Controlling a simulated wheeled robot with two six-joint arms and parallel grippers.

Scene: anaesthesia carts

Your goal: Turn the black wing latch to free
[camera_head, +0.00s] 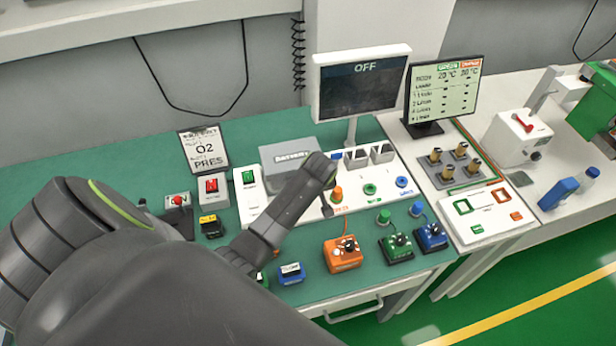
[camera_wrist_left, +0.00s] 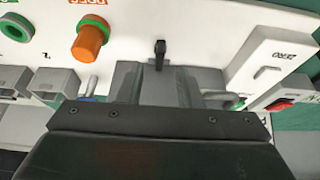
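The black wing latch (camera_wrist_left: 159,50) shows in the left wrist view as a small dark upright piece on the white panel, beside a grey part. In the head view I cannot make it out; my left arm covers that area. My left gripper (camera_wrist_left: 160,112) has its dark body across the bottom of the wrist view, apart from the latch in the picture. Its fingers are not clear. In the head view, the left arm reaches over the panel in front of the grey battery box (camera_head: 284,152). My right gripper is not in view.
An orange knob (camera_wrist_left: 90,42) stands left of the latch in the wrist view. A white switch block (camera_wrist_left: 270,62) and red switch (camera_wrist_left: 280,105) lie right. In the head view, orange (camera_head: 342,254), green (camera_head: 396,249) and blue (camera_head: 431,238) boxes sit in front of the panel.

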